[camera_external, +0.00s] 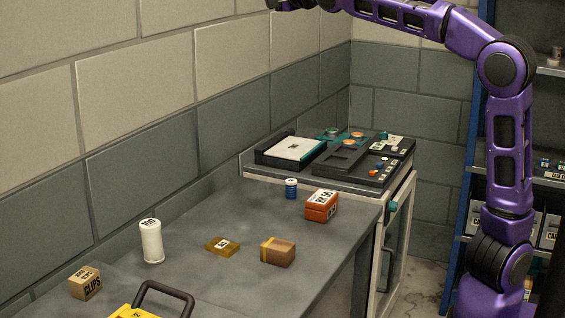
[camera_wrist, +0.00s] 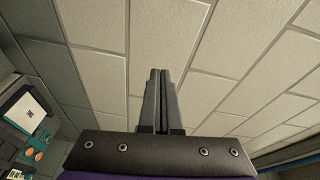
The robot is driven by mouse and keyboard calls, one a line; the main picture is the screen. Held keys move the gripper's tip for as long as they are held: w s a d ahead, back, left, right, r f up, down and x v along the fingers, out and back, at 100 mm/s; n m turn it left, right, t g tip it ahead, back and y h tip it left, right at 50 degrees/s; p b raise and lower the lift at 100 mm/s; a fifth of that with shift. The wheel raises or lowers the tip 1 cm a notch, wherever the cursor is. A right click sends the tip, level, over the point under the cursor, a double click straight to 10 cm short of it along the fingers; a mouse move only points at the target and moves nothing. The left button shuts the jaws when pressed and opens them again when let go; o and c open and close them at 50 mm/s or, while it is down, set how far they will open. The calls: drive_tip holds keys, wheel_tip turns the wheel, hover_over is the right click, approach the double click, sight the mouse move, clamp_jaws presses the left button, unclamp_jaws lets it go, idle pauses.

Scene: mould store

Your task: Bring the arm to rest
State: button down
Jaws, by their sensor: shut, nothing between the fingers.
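My purple arm rises on the right of the external view and reaches left along the top edge. Its end is cut off by the top of that picture. In the wrist view my gripper (camera_wrist: 160,74) shows with its two dark fingers together and nothing between them. It points at the pale block wall (camera_wrist: 100,22), with no object near the fingertips.
A grey bench (camera_external: 330,262) holds a white cylinder (camera_external: 151,243), a blue can (camera_external: 291,188), an orange box (camera_external: 321,206), a brown box (camera_external: 277,252) and a small tan box (camera_external: 85,283). Dark trays (camera_external: 350,163) lie behind. Blue shelving (camera_external: 472,160) stands right.

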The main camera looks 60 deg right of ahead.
drive_tip(key=s+f+n+g+y+p, duration=0.1)
drive_tip(key=s+f+g+y, duration=0.3)
drive_tip(key=f, duration=1)
drive_tip(key=s+a+f+n+g+p, duration=0.1)
drive_tip(key=s+a+f+n, duration=0.3)
drive_tip(key=s, duration=0.6)
drive_tip(key=s+a+f+n+g+p, duration=0.2)
drive_tip(key=s+a+f+n+g, duration=0.2)
drive_tip(key=s+f+n, duration=0.4)
drive_tip(key=s+a+f+n+g+p, duration=0.2)
drive_tip(key=s+a+f+n, duration=0.2)
drive_tip(key=s, duration=0.9)
drive_tip(key=f+n, duration=0.1)
drive_tip(key=n, duration=0.1)
drive_tip(key=shift+s+f+n+y, duration=0.25)
drive_tip(key=shift+f+n+y, duration=0.05)
drive_tip(key=shift+f+n, duration=0.1)
